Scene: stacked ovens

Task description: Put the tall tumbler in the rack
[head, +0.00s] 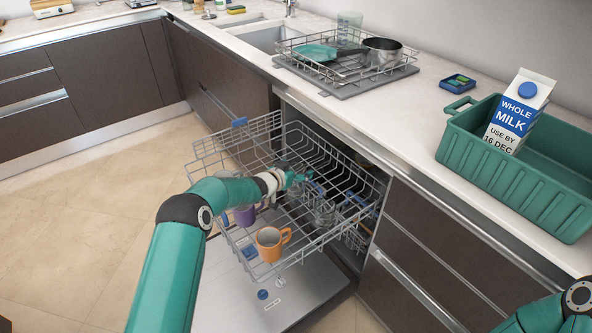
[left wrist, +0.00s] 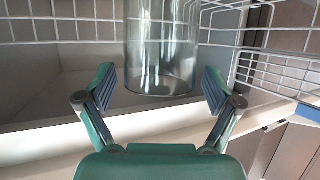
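A clear straight-sided glass, which looks like the tall tumbler, stands upright between my left fingers in the left wrist view (left wrist: 160,60). There are gaps on both sides of it. My left gripper (head: 300,177) is open (left wrist: 160,92) and inside the pulled-out dishwasher's upper rack (head: 240,130). In the head view, a clear glass shape (head: 323,212) is partly hidden by rack wires; I cannot tell if it is the same glass. Another tall clear vessel (head: 348,27) stands on the counter behind the drying rack. My right gripper is out of view.
The dishwasher door (head: 235,290) is folded down below. On the counter are a wire drying rack (head: 300,50) with a pan (head: 383,52) and a green crate (head: 540,195) with a milk carton (head: 518,110).

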